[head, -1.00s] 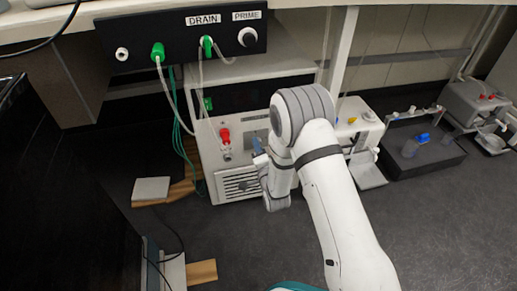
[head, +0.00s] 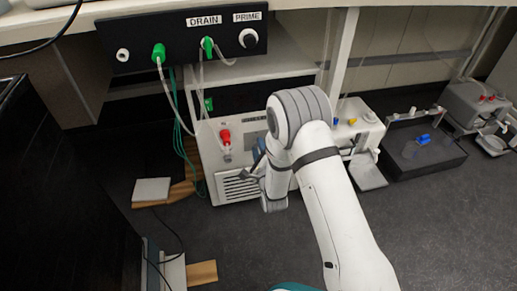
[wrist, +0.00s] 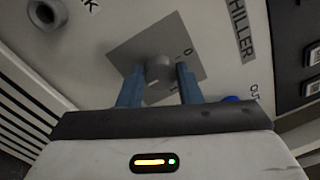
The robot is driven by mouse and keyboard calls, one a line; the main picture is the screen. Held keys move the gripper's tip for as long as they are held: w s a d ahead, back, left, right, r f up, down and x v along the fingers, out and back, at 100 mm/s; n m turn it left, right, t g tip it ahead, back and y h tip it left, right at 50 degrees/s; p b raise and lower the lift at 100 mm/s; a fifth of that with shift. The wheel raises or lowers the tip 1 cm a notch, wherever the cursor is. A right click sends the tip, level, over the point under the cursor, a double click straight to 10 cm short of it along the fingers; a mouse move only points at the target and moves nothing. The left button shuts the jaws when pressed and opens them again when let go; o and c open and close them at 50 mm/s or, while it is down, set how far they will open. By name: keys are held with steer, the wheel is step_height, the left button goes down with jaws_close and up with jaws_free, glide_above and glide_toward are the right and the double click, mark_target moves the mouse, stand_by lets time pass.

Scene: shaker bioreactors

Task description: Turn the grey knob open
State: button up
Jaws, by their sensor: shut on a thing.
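The grey knob (wrist: 159,70) sits on a square grey plate on the white chiller front, beside a small "0" mark in the wrist view. The blue fingers of my gripper (wrist: 159,86) stand on either side of the knob and are shut on it. A short light mark shows on the knob's face. In the head view my gripper (head: 254,163) is at the front of the chiller (head: 210,165), and my arm hides the knob there.
A red fitting (head: 225,136) is on the chiller front, left of my gripper. Above is a black panel (head: 128,42) marked DRAIN and PRIME, with tubes hanging down. A blue cap (wrist: 230,99) shows right of the fingers. Open floor lies in front.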

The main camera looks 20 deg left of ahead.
steer(key=shift+w+m, duration=0.15)
steer(key=shift+m, duration=0.15)
steer(key=o, duration=1)
steer(key=shift+c, duration=0.2)
steer(key=p+v, duration=0.2)
steer(key=v, duration=0.6)
steer(key=shift+r+p, duration=0.1)
steer(key=shift+p, duration=0.2)
